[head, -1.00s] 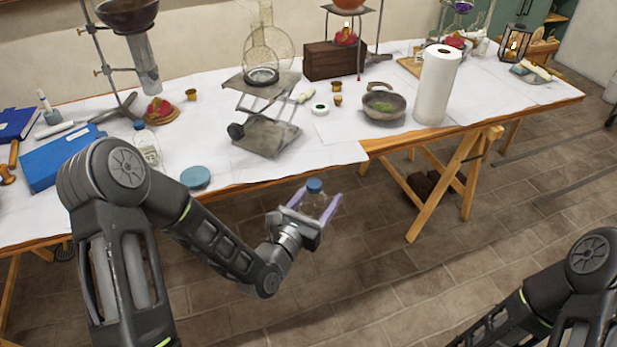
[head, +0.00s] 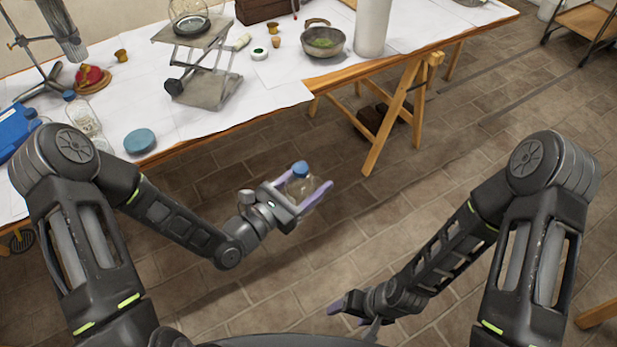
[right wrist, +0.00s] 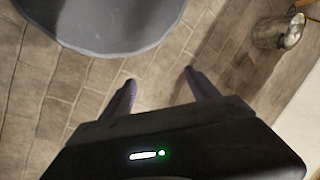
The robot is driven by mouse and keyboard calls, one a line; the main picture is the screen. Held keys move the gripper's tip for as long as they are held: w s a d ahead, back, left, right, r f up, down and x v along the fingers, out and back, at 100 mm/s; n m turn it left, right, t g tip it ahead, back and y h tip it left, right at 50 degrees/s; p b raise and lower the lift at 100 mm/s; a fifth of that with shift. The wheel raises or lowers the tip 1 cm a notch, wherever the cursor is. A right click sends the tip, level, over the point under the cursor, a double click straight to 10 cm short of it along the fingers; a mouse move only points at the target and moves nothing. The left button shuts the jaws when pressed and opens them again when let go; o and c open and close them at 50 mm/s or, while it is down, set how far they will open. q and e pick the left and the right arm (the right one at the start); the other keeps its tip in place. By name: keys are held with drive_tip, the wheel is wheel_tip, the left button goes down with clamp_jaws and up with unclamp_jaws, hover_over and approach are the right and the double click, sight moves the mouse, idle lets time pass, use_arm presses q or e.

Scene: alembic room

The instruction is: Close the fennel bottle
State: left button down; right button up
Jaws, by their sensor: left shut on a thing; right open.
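My left gripper (head: 304,196) is shut on a small clear bottle (head: 302,188), held roughly upright over the floor in front of the table. A blue cap (head: 300,168) sits at the bottle's top; I cannot tell whether it is fully closed. No label is readable, so I cannot confirm that this is the fennel bottle. My right gripper (head: 352,314) is low in the head view, below and right of the bottle, apart from it. Its purple fingers are spread and empty in the right wrist view (right wrist: 160,92).
The table (head: 240,112) bears another blue-capped bottle (head: 84,116), a round blue lid (head: 139,141), a lab jack (head: 205,75), and a stone bowl (head: 323,42). A wooden trestle (head: 400,110) supports it. Floor between my arms is clear.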

drive_tip(key=shift+w+d, duration=0.1)
drive_tip(key=shift+w, duration=0.2)
drive_tip(key=shift+c, duration=0.8)
drive_tip(key=w+n, duration=0.1)
drive_tip(key=w+d+n, duration=0.1)
drive_tip(key=w, duration=0.1)
drive_tip(key=w+n, duration=0.2)
drive_tip(key=shift+w+d+r+h, duration=0.1)
drive_tip(key=shift+d+r+h, duration=0.15)
drive_tip(key=shift+d+h, duration=0.15)
drive_tip(key=c, duration=0.3)
drive_tip(key=w+r+n+h, duration=0.1)
drive_tip(key=w+r+n, duration=1.2)
drive_tip(key=w+r, duration=0.3)
drive_tip(key=a+r+n, duration=0.5)
drive_tip(key=r, duration=0.3)
drive_tip(key=s+a+r+n+h, duration=0.1)
drive_tip(key=a+r+n, duration=0.4)
drive_tip(key=r, duration=0.3)
drive_tip(key=a+r+n+h, duration=0.1)
drive_tip(key=a+r+n, duration=0.3)
drive_tip(key=r, duration=0.4)
drive_tip(key=shift+s+a+r+n+g, duration=0.2)
drive_tip(key=shift+a, duration=0.2)
drive_tip(key=shift+s+a+r+n+g, duration=0.15)
drive_tip(key=shift+s+a+n+g, duration=0.05)
drive_tip(key=shift+a, duration=0.2)
drive_tip(key=shift+f, duration=0.15)
